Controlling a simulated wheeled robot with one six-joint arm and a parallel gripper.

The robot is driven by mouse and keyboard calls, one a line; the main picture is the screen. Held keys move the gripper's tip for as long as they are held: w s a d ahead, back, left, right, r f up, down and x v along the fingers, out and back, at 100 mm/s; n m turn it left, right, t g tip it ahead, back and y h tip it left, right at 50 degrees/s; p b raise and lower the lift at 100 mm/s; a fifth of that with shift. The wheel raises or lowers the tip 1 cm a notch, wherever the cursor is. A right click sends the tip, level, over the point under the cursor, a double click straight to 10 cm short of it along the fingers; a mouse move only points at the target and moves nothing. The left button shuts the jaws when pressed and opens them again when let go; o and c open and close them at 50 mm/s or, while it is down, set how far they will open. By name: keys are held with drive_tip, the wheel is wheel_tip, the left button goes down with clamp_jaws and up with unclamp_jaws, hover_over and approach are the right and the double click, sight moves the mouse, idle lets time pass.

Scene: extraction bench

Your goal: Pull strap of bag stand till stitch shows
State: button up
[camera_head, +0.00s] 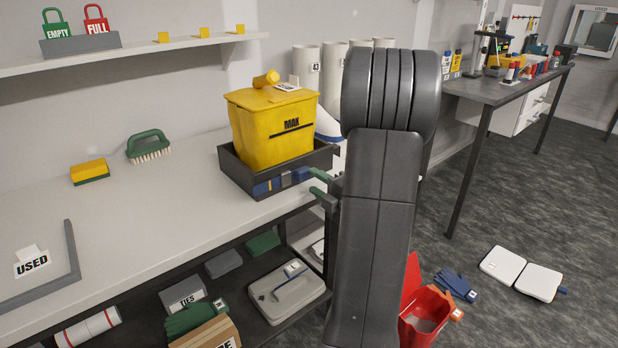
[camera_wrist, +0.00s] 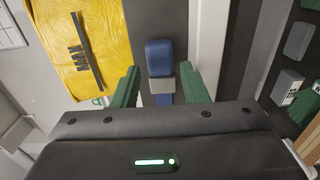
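The yellow bag (camera_head: 262,150), marked MAX, sits in a dark open-topped stand (camera_head: 233,172) on the bench. A blue strap (camera_head: 264,187) with a grey band runs along the stand's front wall. In the wrist view, the strap (camera_wrist: 159,55) lies between my green fingers, with the grey band near the fingertips. The bag (camera_wrist: 105,25) is to the left there. My gripper (camera_head: 318,183) is open, just right of the strap's end in the head view; it also shows in the wrist view (camera_wrist: 161,84). I see no contact with the strap. My arm hides part of the bench.
A yellow sponge (camera_head: 90,172) and green brush (camera_head: 149,146) lie left on the bench. White cylinders (camera_head: 306,72) stand behind the bag. A lower shelf holds a grey case (camera_head: 287,293) and boxes. A red bin (camera_head: 424,322) stands on the floor. The bench's middle is clear.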

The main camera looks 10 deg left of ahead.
sight(306, 176)
drive_tip(key=shift+x, duration=1.9)
drive_tip(key=shift+c, duration=0.4)
clamp_jaws()
drive_tip(key=w+d+b, duration=0.1)
drive_tip(key=w+d, duration=0.1)
drive_tip(key=w, duration=0.1)
drive_tip(key=w+d+b, duration=0.2)
drive_tip(key=shift+w+d, duration=0.35)
drive_tip(key=shift+w, duration=0.05)
drive_tip(key=shift+o, duration=0.4)
unclamp_jaws()
drive_tip(key=shift+d, duration=0.1)
